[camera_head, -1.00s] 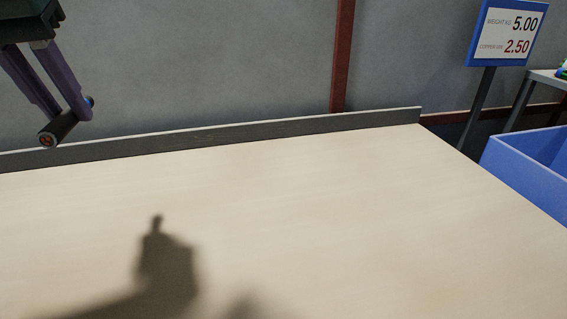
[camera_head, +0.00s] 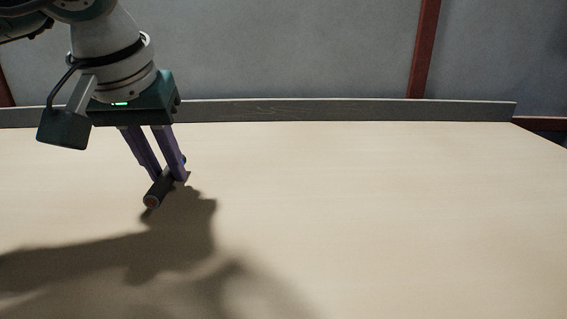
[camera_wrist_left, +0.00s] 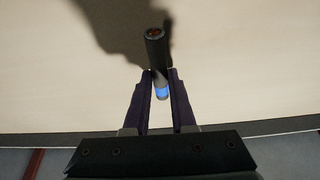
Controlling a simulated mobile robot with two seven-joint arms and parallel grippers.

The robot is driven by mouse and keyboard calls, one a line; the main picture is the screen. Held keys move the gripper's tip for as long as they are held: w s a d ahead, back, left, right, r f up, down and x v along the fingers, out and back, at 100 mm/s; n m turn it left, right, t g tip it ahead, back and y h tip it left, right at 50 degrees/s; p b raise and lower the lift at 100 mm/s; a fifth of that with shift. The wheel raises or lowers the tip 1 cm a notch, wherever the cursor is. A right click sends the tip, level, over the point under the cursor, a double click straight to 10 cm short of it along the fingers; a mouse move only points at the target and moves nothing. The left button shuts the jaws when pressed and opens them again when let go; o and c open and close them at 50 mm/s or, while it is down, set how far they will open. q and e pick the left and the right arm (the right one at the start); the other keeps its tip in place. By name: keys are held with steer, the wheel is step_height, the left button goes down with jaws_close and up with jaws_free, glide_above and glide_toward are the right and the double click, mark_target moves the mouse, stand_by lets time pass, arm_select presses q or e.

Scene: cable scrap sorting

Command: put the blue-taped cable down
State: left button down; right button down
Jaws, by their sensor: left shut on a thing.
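The blue-taped cable (camera_head: 156,194) is a short, thick black piece with a copper-coloured cut end facing the front. My left gripper (camera_head: 169,180) is shut on it, close to the table top (camera_head: 370,210). Whether the cable touches the table is hard to tell; its shadow lies close beside it. In the left wrist view the cable (camera_wrist_left: 155,48) sits between the two purple fingers (camera_wrist_left: 161,82), with a blue tape band (camera_wrist_left: 162,92) showing between them. My right gripper is in neither view.
The pale table is bare to the right of and in front of the cable. A low grey ledge (camera_head: 330,111) runs along its back edge, with a grey wall and a red post (camera_head: 424,50) behind.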

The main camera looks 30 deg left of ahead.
arm_select(q)
steer(key=shift+f, duration=0.6)
steer(key=shift+r, duration=0.15)
steer(key=shift+f, duration=0.2)
steer(key=c, duration=0.7)
jaws_free()
steer(key=shift+c, duration=0.2)
